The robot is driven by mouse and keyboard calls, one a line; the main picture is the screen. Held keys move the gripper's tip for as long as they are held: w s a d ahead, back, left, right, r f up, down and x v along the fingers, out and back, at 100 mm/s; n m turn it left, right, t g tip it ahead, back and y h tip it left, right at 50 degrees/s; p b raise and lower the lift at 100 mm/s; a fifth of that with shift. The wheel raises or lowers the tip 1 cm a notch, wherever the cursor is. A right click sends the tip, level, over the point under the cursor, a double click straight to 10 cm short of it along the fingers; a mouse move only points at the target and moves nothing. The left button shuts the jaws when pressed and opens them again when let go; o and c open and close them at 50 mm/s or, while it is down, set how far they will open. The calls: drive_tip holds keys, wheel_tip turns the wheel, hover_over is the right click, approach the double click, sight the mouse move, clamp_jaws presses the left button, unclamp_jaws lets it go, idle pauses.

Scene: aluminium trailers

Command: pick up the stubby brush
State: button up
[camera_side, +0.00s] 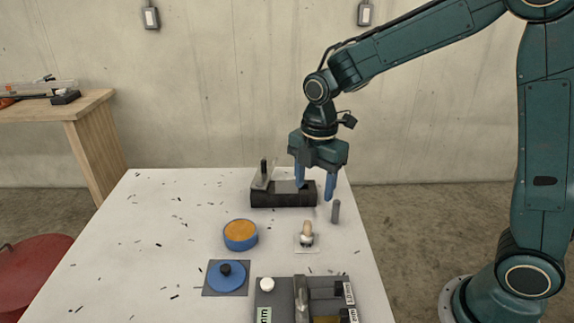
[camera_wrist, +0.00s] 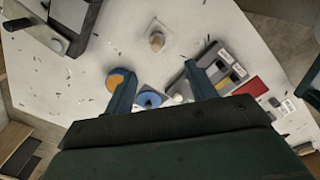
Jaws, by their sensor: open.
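A black block (camera_side: 283,199) with upright parts stands at the back, near my gripper. A grey cylinder (camera_side: 336,212) stands by the right edge. A blue tin with orange contents (camera_side: 240,236), a blue knobbed disc (camera_side: 226,276) and a grey tray (camera_side: 275,296) are nearer. The table's left is mostly clear.

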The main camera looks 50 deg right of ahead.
sight(307, 233)
drive_tip(key=shift+n, duration=0.6)
drive_tip(key=shift+w+a+f, duration=0.1)
drive_tip(key=shift+w+f, duration=0.1)
drive_tip(key=shift+f, duration=1.5)
drive_tip(key=shift+w+f, duration=0.15)
drive_tip(key=shift+f, duration=1.6)
drive_tip(key=shift+w+a+f, duration=0.1)
drive_tip(key=shift+w+f, duration=0.1)
drive_tip(key=shift+f, duration=1.5)
drive_tip(key=shift+f, duration=0.1)
drive_tip(key=shift+d+f, duration=0.15)
drive_tip(key=shift+f, duration=2.35)
drive_tip(key=shift+c, duration=0.5)
drive_tip(key=c, duration=1)
